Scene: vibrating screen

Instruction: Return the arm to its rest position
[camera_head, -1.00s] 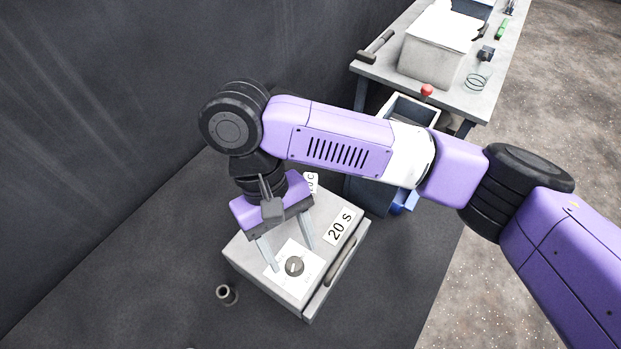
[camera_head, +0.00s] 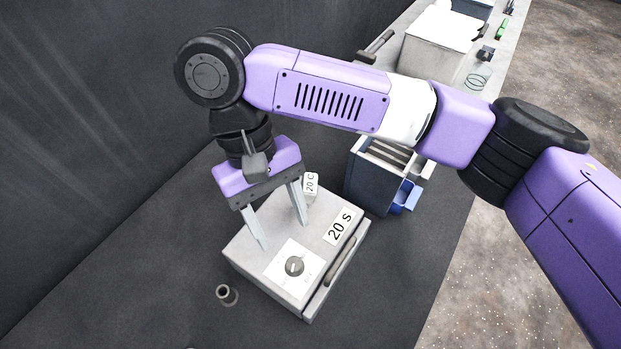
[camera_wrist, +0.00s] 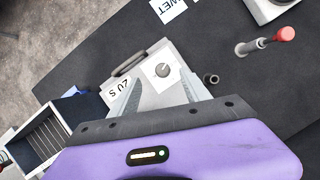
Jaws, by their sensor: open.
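My gripper (camera_head: 284,236) is open and empty, with its two pale fingers spread apart above the grey control box. The purple arm reaches in from the right and bends down at a black joint. The grey control box (camera_head: 250,255) has a round dial (camera_head: 294,266) on a white plate and a "20 S" label (camera_head: 340,226). The fingers are clear of the dial. In the wrist view my gripper (camera_wrist: 157,96) shows its fingers on either side of the box, with the dial (camera_wrist: 162,70) beyond them.
A dark bin with slots (camera_head: 371,186) and a blue tray (camera_head: 405,197) stands behind the box. A small black cylinder (camera_head: 227,295) is at its left. A red-topped lever (camera_wrist: 284,35) shows in the wrist view. A dark wall (camera_head: 90,120) rises at the left.

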